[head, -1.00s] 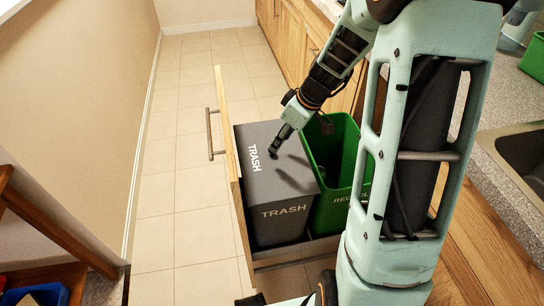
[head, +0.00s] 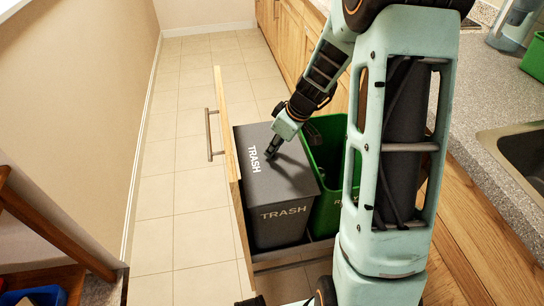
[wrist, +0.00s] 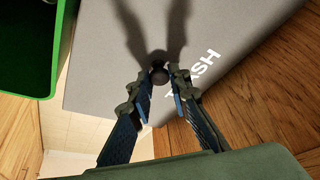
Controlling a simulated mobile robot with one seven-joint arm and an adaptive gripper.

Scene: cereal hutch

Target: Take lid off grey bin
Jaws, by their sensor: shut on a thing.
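The grey bin (head: 277,225) marked TRASH stands in the pulled-out drawer. Its flat grey lid (head: 290,180), also marked TRASH, lies on top and shows no clear gap in the head view. My gripper (head: 269,155) points down at the middle of the lid. In the wrist view, my gripper (wrist: 158,76) is shut on the small dark round knob (wrist: 158,57) of the lid, one finger on each side. The lid (wrist: 110,60) fills much of that view. In the head view the knob is hidden by the fingers.
A green recycling bin (head: 327,210) stands right beside the grey bin, partly behind my arm. The wooden drawer front (head: 228,150) with its bar handle (head: 208,135) is on the left. The counter and sink (head: 515,160) are on the right. Tiled floor (head: 185,150) lies clear left of the drawer.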

